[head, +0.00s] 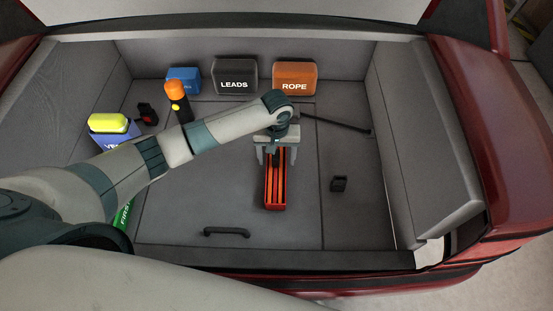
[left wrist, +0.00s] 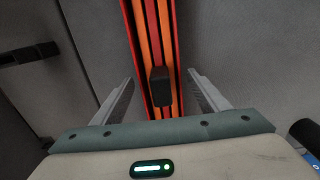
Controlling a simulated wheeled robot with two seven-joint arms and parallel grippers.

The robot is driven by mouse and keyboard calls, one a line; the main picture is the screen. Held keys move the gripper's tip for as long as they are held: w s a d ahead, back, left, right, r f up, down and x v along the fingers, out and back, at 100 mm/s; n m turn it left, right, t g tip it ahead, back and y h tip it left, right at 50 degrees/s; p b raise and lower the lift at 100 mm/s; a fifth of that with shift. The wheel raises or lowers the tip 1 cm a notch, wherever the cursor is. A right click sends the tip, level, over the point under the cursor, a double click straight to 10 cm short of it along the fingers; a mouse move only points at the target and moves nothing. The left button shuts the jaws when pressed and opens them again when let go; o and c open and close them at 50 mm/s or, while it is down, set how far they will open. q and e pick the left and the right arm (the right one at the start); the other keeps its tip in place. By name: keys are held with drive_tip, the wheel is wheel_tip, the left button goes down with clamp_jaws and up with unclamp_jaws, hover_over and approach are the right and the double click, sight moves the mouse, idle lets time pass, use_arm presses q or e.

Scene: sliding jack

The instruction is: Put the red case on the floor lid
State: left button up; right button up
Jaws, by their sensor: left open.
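My left gripper (head: 277,161) is over the far part of the case, fingers pointing down. In the left wrist view the case (left wrist: 150,30) runs between the open fingers of my left gripper (left wrist: 160,82), with a gap on either side. A black knob or handle (left wrist: 160,88) on the case shows between them. Part of the case's far end is hidden by the gripper. My right gripper is not in view.
A dark handle (head: 227,232) is at the lid's near edge. LEADS (head: 235,77) and ROPE (head: 295,77) bags stand behind. An orange-topped flashlight (head: 178,100) and blue box (head: 112,138) are left.

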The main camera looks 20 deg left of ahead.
use_arm(q)
wheel_tip(320, 180, up, 10)
drive_tip(key=shift+f, duration=0.25)
drive_tip(key=shift+r, duration=0.7)
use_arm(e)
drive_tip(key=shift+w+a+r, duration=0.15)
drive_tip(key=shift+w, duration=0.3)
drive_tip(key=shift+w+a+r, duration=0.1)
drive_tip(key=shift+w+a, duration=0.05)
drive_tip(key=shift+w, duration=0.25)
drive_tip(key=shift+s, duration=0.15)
use_arm(q)
drive_tip(key=shift+s, duration=0.15)
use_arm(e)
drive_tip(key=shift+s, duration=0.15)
